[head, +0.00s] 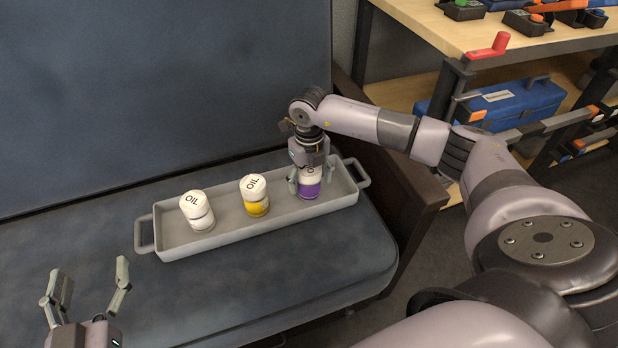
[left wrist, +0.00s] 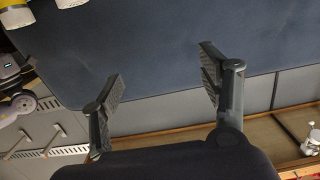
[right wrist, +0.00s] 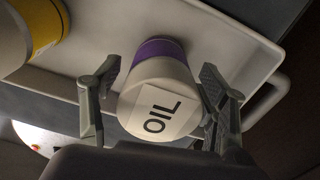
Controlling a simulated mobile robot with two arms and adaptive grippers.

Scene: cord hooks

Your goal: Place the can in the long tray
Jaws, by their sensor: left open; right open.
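The long grey tray (head: 230,232) lies on the dark seat with a handle at each end. Three cans labelled OIL stand upright in it: a white one (head: 198,212) at the left, a yellow-banded one (head: 255,197) in the middle, and a purple-banded one (head: 308,189) at the right end. My right gripper (head: 307,190) is open, with its fingers on either side of the purple-banded can. In the right wrist view the can (right wrist: 160,100) sits between the spread fingers. My left gripper (head: 88,285) is open and empty above the front left of the seat.
A wooden workbench (head: 430,25) with a red-handled clamp and tools stands at the back right. A blue toolbox (head: 510,105) is on its lower shelf. The seat's wooden armrest (head: 400,175) is close to the tray's right end. The seat (head: 290,280) is clear in front of the tray.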

